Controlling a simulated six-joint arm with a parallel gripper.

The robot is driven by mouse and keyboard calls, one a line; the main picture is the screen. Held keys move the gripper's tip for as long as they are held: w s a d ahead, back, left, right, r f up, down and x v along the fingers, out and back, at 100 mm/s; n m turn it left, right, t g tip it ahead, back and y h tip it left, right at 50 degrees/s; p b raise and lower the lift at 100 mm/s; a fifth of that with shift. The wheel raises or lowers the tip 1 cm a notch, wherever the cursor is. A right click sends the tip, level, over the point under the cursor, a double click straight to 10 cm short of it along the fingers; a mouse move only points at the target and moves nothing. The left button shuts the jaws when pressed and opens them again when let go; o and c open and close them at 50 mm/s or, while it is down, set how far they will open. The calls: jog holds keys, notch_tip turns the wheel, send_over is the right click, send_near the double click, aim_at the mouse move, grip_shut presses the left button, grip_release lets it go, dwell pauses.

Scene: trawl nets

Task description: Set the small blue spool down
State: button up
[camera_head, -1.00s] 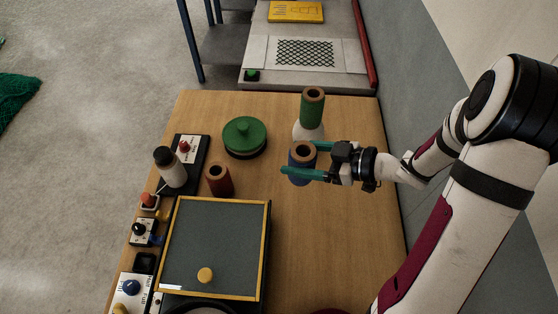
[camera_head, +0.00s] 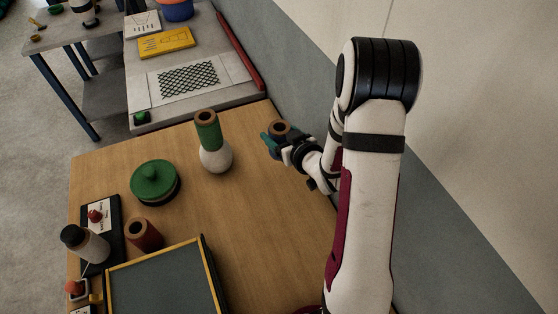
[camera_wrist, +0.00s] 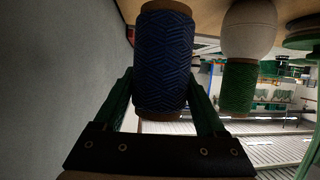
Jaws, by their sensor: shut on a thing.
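The small blue spool (camera_wrist: 163,62) stands between the two green fingers of my gripper (camera_wrist: 165,100) in the wrist view, with brown rims at both ends. In the head view, its brown top (camera_head: 280,127) shows at my gripper (camera_head: 276,142), near the right edge of the wooden table. Most of its blue body is hidden there by the fingers. My gripper is shut on it. I cannot tell whether its base touches the table.
A green spool (camera_head: 207,130) sits on a white rounded base (camera_head: 216,157) left of my gripper. A green lidded round pot (camera_head: 155,185), a red spool (camera_head: 145,236) and a yellow-framed dark panel (camera_head: 165,283) lie further left. The grey wall (camera_head: 297,108) is close on the right.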

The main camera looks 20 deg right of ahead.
notch_tip(320, 180, down, 7)
jog(key=shift+r, duration=0.1)
jog(key=o, duration=1.4)
jog(key=s+a+r+m+g+h, duration=0.1)
jog(key=s+r+m+g+h, duration=0.1)
jog(key=s+r+g, duration=0.4)
jog(key=s+a+r+m+g+h, duration=0.15)
jog(key=s+r, duration=0.25)
jog(key=s, duration=0.4)
jog(key=s+a+r+m+g+y, duration=0.1)
jog(key=s+a+r+g, duration=0.1)
jog(key=s+a, duration=0.2)
jog(key=s+a+r+m+g+y, duration=0.1)
jog(key=s+a, duration=0.3)
jog(key=s, duration=0.4)
jog(key=s+a+r+m+g+y, duration=0.1)
jog(key=s+a+r+g+y, duration=0.1)
jog(key=s, duration=0.4)
jog(key=shift+s+a+r+g, duration=0.2)
jog(key=shift+a+r+g, duration=0.1)
jog(key=shift+a+r, duration=0.2)
jog(key=shift+s+a+r+g, duration=0.15)
jog(key=shift+a+r+g, duration=0.1)
jog(key=shift+a+r, duration=0.25)
